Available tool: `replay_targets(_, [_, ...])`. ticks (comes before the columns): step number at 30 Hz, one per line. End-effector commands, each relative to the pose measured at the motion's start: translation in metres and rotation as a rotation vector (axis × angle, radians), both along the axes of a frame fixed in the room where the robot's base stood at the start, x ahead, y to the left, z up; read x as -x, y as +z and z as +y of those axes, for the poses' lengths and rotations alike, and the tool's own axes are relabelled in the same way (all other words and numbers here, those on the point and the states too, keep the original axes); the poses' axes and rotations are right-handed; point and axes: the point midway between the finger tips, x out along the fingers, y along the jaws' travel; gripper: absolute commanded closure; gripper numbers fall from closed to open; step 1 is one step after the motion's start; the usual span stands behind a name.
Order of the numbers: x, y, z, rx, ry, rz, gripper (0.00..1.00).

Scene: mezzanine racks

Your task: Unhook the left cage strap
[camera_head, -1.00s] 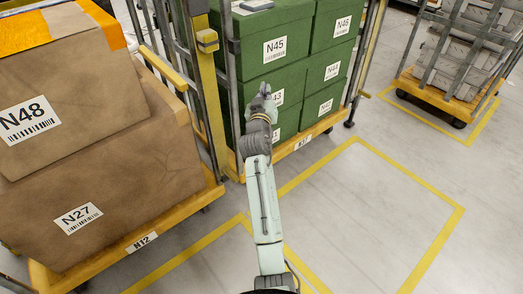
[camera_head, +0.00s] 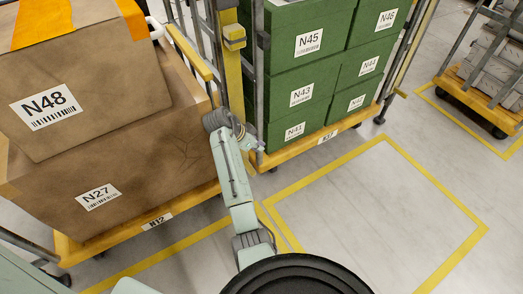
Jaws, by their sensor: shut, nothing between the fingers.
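The left cage (camera_head: 185,208) has a yellow-orange base labelled N12 and holds brown cartons. A yellow bar or strap (camera_head: 190,50) slants along its right side, beside the cartons; I cannot tell whether it is the strap or where it hooks. Orange bands (camera_head: 45,20) lie over the top carton. My arm reaches up from the bottom centre. My gripper (camera_head: 254,145) is small and partly hidden by my wrist, between the two cages, right of the lower brown carton. It looks shut and empty, apart from the yellow bar and below it.
A second cage (camera_head: 330,140) with stacked green boxes stands just right of my gripper. A yellow post with a yellow block (camera_head: 234,38) rises between the cages. A third trolley (camera_head: 480,88) is at the far right. The floor inside the yellow-lined bay (camera_head: 375,205) is clear.

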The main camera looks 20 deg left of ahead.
Motion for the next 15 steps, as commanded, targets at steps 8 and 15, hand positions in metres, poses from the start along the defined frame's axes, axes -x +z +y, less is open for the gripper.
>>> replay_targets(8, [-0.023, -0.046, -0.020, 0.001, -0.002, 0.003, 1.00])
replay_targets(15, [-0.030, -0.076, -0.023, -0.001, 0.006, 0.000, 1.00])
